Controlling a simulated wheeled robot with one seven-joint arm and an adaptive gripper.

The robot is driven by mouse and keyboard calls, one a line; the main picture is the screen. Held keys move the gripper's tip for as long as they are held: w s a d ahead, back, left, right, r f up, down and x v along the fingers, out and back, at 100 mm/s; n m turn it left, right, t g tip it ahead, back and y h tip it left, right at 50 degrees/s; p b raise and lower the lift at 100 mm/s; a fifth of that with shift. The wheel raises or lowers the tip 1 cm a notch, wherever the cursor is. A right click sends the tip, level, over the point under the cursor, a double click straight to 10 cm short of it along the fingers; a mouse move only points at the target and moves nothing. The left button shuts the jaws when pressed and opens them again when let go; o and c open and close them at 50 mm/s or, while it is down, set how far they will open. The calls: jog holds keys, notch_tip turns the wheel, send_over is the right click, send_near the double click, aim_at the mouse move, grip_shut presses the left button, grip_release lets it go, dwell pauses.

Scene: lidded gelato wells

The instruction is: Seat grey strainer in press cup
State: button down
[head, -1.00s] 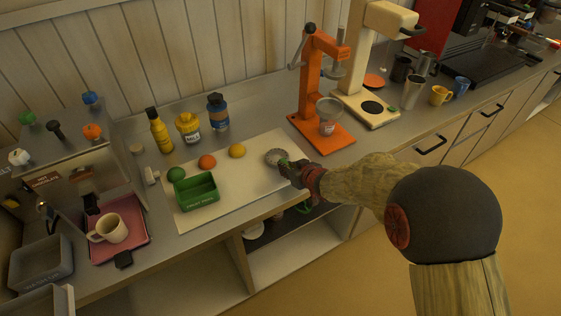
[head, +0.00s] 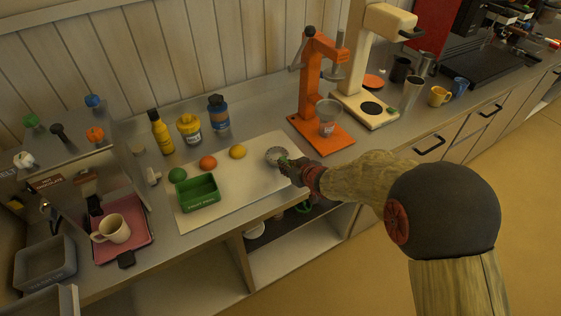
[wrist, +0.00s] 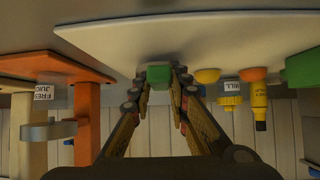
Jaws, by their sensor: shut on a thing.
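The grey strainer (head: 275,156) is a small round fluted disc with a green grip, over the right part of the white board. My gripper (head: 287,165) is at its near right side in the head view. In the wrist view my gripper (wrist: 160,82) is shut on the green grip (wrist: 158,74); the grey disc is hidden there. I cannot tell whether the strainer touches the board. The press cup (head: 328,112) is clear, with a label below it, and stands on the orange press (head: 311,90), to the right of and behind the strainer. The press also shows in the wrist view (wrist: 87,118).
The white board (head: 238,192) holds a green crate (head: 198,203) and several fruits left of my gripper. Bottles (head: 190,129) stand behind. A cream machine (head: 355,70) stands right of the press. Board space between strainer and press is clear.

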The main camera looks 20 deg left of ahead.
jog(key=shift+r+p, duration=2.05)
jog(key=shift+r, duration=0.2)
